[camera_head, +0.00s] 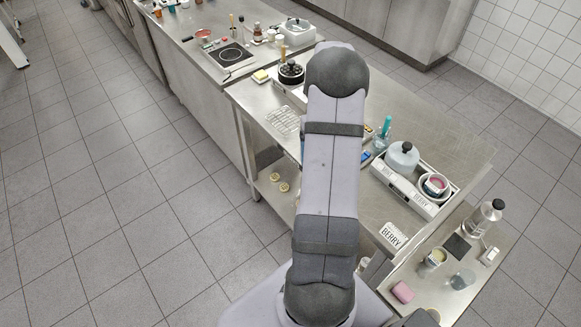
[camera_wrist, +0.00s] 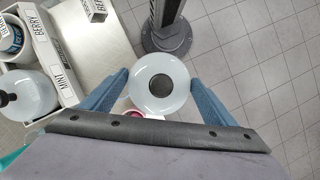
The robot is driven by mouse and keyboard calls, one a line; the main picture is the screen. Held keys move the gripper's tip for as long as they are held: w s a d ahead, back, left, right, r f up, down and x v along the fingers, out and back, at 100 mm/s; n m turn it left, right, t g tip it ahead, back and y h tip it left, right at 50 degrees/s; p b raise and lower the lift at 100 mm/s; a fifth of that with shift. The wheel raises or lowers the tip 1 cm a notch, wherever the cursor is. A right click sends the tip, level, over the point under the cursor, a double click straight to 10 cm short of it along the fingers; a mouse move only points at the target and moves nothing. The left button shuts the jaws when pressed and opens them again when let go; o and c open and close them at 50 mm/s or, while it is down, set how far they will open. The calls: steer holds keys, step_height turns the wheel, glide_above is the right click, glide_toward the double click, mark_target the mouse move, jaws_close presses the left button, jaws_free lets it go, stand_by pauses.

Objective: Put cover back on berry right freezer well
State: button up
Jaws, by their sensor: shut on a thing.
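A pale round cover with a dark knob (camera_wrist: 160,86) sits between the two blue fingers of my gripper (camera_wrist: 159,78) in the wrist view. The white two-well freezer box (camera_head: 413,197) stands on the steel table in the head view. My arm hides the gripper in the head view.
A BERRY sign (camera_head: 392,236) lies near the table's front edge. A side table at right holds a bottle (camera_head: 482,218), a pink block (camera_head: 402,292) and jars. A dark pot (camera_head: 291,73) and wire rack (camera_head: 284,121) are further left. Floor is clear at left.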

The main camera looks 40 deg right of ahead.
steer(key=s+d+r+n+h, duration=0.1)
steer(key=s+d+n, duration=0.3)
steer(key=s+d, duration=0.3)
steer(key=s+d+r+n+h+p, duration=0.1)
steer(key=s+d+n+h, duration=0.1)
steer(key=s+d+n, duration=0.3)
steer(key=s+d+r+n+h+p, duration=0.1)
steer(key=s+d+n, duration=0.4)
steer(key=s+d, duration=0.6)
steer(key=shift+h, duration=0.7)
steer(key=shift+w+d+r+n+t+h, duration=0.15)
steer(key=shift+d+n+t, duration=0.2)
steer(key=shift+n, duration=0.6)
steer(key=shift+w+d+r+n+t+h, duration=0.1)
steer(key=shift+d+n+t+h, duration=0.2)
steer(key=shift+n, duration=0.6)
steer(key=shift+w+d+r+n+t+h, duration=0.15)
steer(key=shift+d+n+t, duration=0.25)
steer(key=shift+n, duration=0.55)
steer(key=shift+s+f, duration=0.1)
steer(key=shift+f, duration=0.1)
step_height(320, 180, down, 4)
steer(key=b, duration=0.5)
steer(key=shift+f, duration=0.15)
steer(key=shift+f+b, duration=0.35)
steer(key=shift+f, duration=0.5)
